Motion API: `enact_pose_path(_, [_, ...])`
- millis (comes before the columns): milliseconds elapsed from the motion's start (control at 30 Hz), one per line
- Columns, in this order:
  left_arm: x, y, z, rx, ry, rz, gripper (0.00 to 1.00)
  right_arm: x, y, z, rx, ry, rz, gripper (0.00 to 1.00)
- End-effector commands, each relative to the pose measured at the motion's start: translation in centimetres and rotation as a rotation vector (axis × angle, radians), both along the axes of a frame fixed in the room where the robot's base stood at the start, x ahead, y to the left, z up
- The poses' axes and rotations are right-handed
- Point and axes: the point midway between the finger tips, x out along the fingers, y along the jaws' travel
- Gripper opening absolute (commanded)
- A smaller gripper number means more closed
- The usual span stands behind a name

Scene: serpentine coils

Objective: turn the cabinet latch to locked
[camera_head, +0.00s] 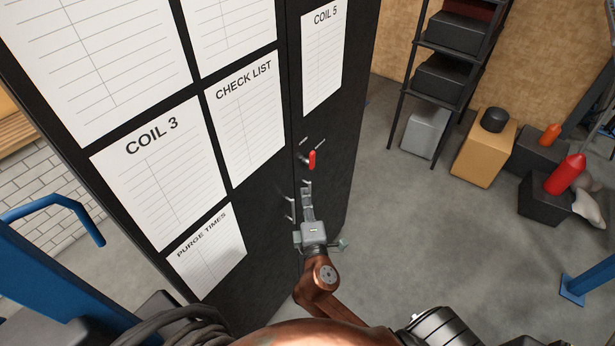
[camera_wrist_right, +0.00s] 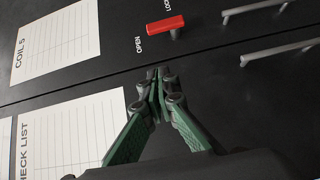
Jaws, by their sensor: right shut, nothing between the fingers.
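The cabinet latch is a short red handle (camera_head: 312,159) on the black cabinet (camera_head: 268,215), which fills the left and middle of the head view. In the right wrist view the red handle (camera_wrist_right: 165,26) lies near the top, with its left end beside the word OPEN. The start of a second word, "LOC", shows beyond its right end, cut off by the frame. My right gripper (camera_head: 307,188) is just below the handle in the head view, shut and empty. Its fingertips (camera_wrist_right: 158,76) are together and apart from the handle. My left gripper is not in view.
Metal bar handles (camera_wrist_right: 275,54) stick out from the cabinet doors near the latch. Paper sheets such as the check list (camera_head: 245,115) are on the front. A black shelf rack (camera_head: 445,75) and boxes (camera_head: 484,150) stand at the back right. The grey floor between is clear.

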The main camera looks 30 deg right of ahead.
Motion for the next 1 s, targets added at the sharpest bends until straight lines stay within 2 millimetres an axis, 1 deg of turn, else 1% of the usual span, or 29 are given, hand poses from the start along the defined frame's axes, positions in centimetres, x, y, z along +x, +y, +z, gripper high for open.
enact_pose_path(167, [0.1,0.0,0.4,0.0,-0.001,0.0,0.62,2.4,-1.0,0.3,-0.003,-0.003,0.0,0.0])
enact_pose_path(400, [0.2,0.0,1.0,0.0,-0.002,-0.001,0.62,7.0,-2.9,0.2,-0.003,-0.002,0.0,0.0])
enact_pose_path(533, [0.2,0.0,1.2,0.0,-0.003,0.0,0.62,9.2,-4.0,0.2,-0.001,-0.001,-0.001,0.0])
enact_pose_path(600, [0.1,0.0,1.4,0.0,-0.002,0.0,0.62,9.5,-5.2,0.1,-0.003,0.0,-0.001,0.0])
enact_pose_path(733, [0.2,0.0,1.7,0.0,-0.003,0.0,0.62,10.0,-6.6,0.0,-0.001,0.002,-0.001,0.0])
enact_pose_path(867, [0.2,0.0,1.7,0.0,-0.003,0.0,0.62,10.3,-7.2,-0.1,0.001,0.001,0.001,0.0])
enact_pose_path(1000, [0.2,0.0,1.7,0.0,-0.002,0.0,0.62,10.4,-7.4,-0.1,0.003,0.001,0.001,0.0])
